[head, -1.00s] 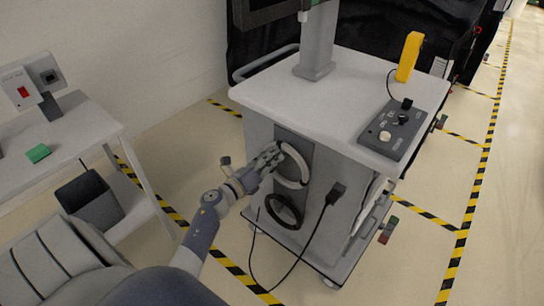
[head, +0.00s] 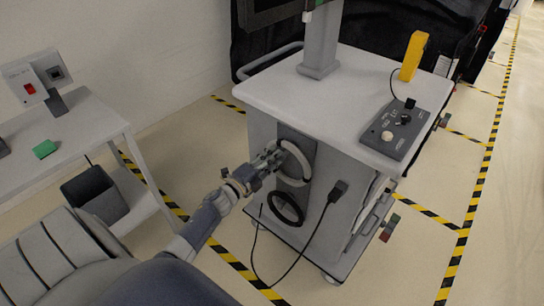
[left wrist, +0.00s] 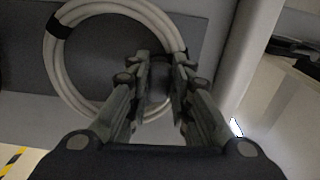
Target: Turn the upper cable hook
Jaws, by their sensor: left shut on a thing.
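A white cable coil (head: 296,182) hangs on the upper part of a dark panel on the cart's near side; in the left wrist view the coil (left wrist: 62,72) is large, with dark bands around it. My left gripper (head: 277,155) is at the coil's upper left. In the left wrist view its fingers (left wrist: 160,65) are close together, in front of the coil's right part. They are shut on the upper cable hook, which is mostly hidden between them. My right gripper is not in view.
A black cable ring (head: 287,223) hangs below the white coil. A black plug (head: 338,189) with a hanging cable is to its right. The cart top (head: 290,98) carries a control box (head: 394,128) and a yellow device (head: 413,56). A side table (head: 90,128) stands at left.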

